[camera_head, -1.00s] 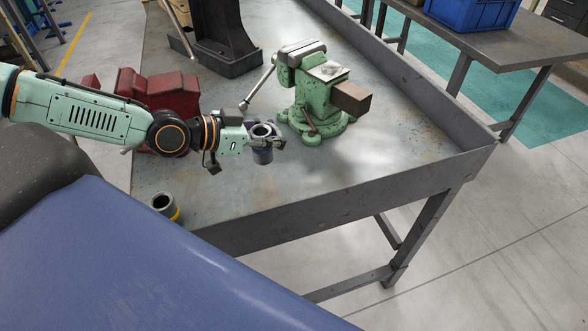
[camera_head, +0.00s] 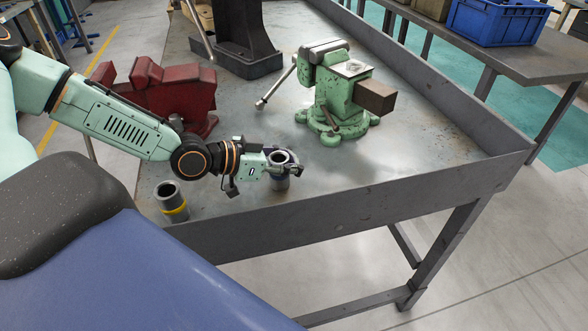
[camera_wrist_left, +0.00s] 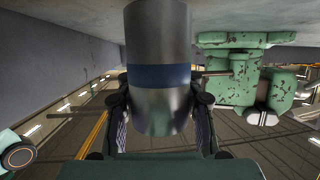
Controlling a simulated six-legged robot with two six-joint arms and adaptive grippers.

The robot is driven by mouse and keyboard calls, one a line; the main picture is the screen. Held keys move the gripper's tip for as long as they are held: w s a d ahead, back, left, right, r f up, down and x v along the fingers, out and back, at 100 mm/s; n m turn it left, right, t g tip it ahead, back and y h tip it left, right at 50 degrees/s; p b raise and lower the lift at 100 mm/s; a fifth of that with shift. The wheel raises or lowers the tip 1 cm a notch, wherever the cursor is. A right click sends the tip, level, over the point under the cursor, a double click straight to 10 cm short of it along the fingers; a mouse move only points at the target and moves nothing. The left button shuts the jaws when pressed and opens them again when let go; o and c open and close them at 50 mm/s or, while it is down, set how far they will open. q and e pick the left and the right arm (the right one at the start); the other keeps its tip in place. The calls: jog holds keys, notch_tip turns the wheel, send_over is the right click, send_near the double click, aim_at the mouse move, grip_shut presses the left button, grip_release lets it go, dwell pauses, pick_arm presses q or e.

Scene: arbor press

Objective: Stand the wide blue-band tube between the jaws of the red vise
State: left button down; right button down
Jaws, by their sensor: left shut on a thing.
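The wide tube with the blue band (camera_head: 281,171) stands upright in my left gripper (camera_head: 283,169), near the front edge of the bench. In the left wrist view the grey tube (camera_wrist_left: 158,100) with its dark blue band fills the middle, between the two fingers (camera_wrist_left: 159,112), which are shut on it. Whether its foot touches the bench top is hard to tell. The red vise (camera_head: 165,92) stands at the left of the bench, behind my left arm, which hides part of it. Its jaw gap is not clearly visible. My right gripper is not in view.
A yellow-band tube (camera_head: 172,201) stands at the front left of the bench (camera_head: 290,235). A green vise (camera_head: 338,92) with a long handle stands behind and right of the held tube. A dark press base (camera_head: 240,55) is at the back. The right part of the bench is clear.

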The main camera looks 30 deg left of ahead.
pick_arm(q)
jog(key=shift+w+f, duration=0.1)
jog(key=shift+f, duration=0.3)
jog(key=shift+w, duration=0.15)
jog(key=shift+s+f, duration=0.1)
jog(key=shift+s, duration=0.1)
jog(key=c, duration=1.5)
grip_release()
jog(key=o, duration=0.4)
jog(key=shift+w, duration=0.15)
jog(key=shift+o, duration=1.4)
